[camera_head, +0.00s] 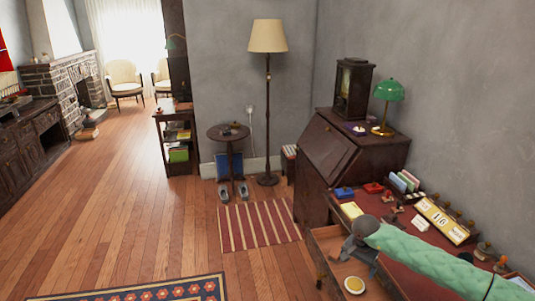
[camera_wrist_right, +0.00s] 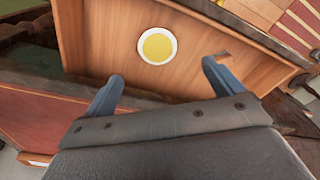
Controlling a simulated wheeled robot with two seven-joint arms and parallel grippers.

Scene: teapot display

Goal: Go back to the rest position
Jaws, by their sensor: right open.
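My right arm (camera_head: 440,262) reaches in from the lower right in a pale green sleeve. My right gripper (camera_head: 345,262) is over the pulled-out drawer (camera_head: 326,236) of the desk. In the right wrist view the gripper (camera_wrist_right: 160,85) has its two blue-grey fingers spread wide with nothing between them. A round white dish with a yellow top (camera_head: 354,285) lies in the drawer, just beyond the fingertips; it also shows in the wrist view (camera_wrist_right: 157,46). My left gripper is not in view.
The desk top (camera_head: 385,225) holds small boxes, stamps and a yellow calendar block (camera_head: 443,219). A green lamp (camera_head: 388,92) and a dark clock (camera_head: 353,88) stand on the slant-front cabinet behind. A striped rug (camera_head: 258,225) lies left of the desk. The wooden floor (camera_head: 130,215) is mostly clear.

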